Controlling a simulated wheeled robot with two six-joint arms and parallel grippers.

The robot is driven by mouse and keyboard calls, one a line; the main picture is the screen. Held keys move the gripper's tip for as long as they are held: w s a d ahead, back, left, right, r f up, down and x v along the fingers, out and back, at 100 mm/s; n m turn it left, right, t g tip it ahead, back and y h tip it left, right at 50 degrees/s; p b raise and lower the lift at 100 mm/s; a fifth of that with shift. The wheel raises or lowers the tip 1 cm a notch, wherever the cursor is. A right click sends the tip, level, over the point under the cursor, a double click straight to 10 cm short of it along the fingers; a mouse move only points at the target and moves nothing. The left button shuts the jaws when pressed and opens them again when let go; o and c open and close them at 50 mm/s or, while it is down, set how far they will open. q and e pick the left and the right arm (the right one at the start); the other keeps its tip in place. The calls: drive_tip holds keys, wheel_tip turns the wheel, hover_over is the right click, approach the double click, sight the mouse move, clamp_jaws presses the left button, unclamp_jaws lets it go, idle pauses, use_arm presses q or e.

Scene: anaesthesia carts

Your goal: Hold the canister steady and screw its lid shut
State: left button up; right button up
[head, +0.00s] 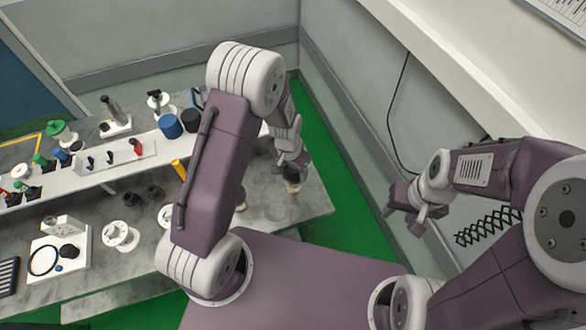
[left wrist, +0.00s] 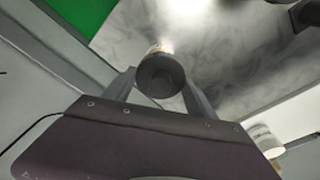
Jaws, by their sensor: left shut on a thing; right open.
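My left gripper (head: 291,164) points down near the right end of the grey marbled table and is shut on a small dark round canister (head: 292,174). In the left wrist view, the canister (left wrist: 160,76) shows a dark round end between the two fingers, with a paler band beyond it. I cannot tell whether that dark end is the lid, or whether the canister touches the table. No separate lid can be made out. My right gripper (head: 408,208) is open and empty, well to the right of the canister, off the table's right edge.
The table (head: 255,206) is bare around the canister. A raised white shelf (head: 98,165) with several small items runs along its left part. A blue cup (head: 170,126), a yellow cylinder (head: 180,169) and white round fixtures (head: 120,236) stand further left. A grey wall (head: 350,100) rises behind.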

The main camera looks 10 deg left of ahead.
use_arm(q)
drive_tip(key=shift+f+b, duration=0.55)
drive_tip(key=shift+f, duration=0.15)
drive_tip(key=o, duration=1.4)
drive_tip(key=r, duration=0.6)
drive_tip(key=s+r+b, duration=0.1)
drive_tip(key=r, duration=0.2)
drive_tip(key=shift+a, duration=0.2)
